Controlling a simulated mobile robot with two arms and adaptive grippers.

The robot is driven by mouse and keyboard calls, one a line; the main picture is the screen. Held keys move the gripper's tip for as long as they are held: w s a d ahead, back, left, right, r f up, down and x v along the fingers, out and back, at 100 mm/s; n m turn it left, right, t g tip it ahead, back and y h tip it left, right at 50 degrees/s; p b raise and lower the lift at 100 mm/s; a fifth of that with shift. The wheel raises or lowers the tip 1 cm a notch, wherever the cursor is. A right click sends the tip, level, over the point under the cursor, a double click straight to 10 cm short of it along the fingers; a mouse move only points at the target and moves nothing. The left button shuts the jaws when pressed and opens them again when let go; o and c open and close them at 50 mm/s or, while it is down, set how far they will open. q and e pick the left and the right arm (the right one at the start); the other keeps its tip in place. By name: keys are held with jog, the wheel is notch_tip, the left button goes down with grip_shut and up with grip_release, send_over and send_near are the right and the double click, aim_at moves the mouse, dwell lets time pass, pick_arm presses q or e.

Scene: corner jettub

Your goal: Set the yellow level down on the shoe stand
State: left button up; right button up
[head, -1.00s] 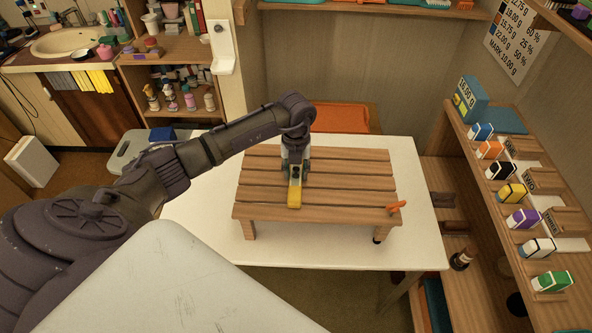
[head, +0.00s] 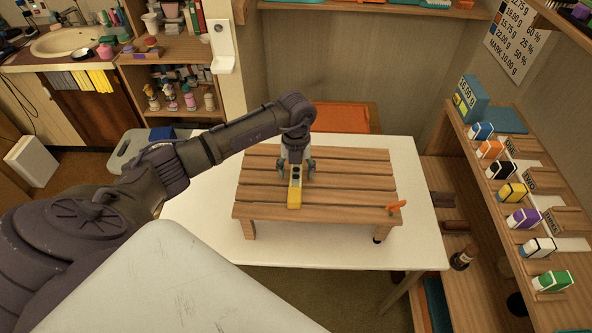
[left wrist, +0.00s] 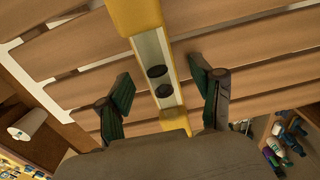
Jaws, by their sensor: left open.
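The yellow level (head: 294,198) lies on the wooden slats of the shoe stand (head: 345,183), lengthwise across them. My left gripper (head: 295,172) is directly over the level's far part, with its fingers spread apart. In the left wrist view the level (left wrist: 145,20) runs between my two open fingers (left wrist: 165,98), with a gap on each side. Its pale middle has two dark round spots. The slats (left wrist: 240,45) show beneath it. The level's far end is hidden by the gripper. My right gripper is not in view.
The shoe stand is on a white table (head: 200,215). A small orange item (head: 397,207) is at the stand's right front corner. A wooden shelf (head: 480,190) with several coloured boxes stands to the right. An orange surface (head: 340,117) lies behind the table.

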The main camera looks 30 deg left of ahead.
aim_at(296, 170)
pick_arm(q)
jog(key=shift+r, duration=0.1)
notch_tip(296, 170, up, 12)
dwell(0.4)
dwell(0.4)
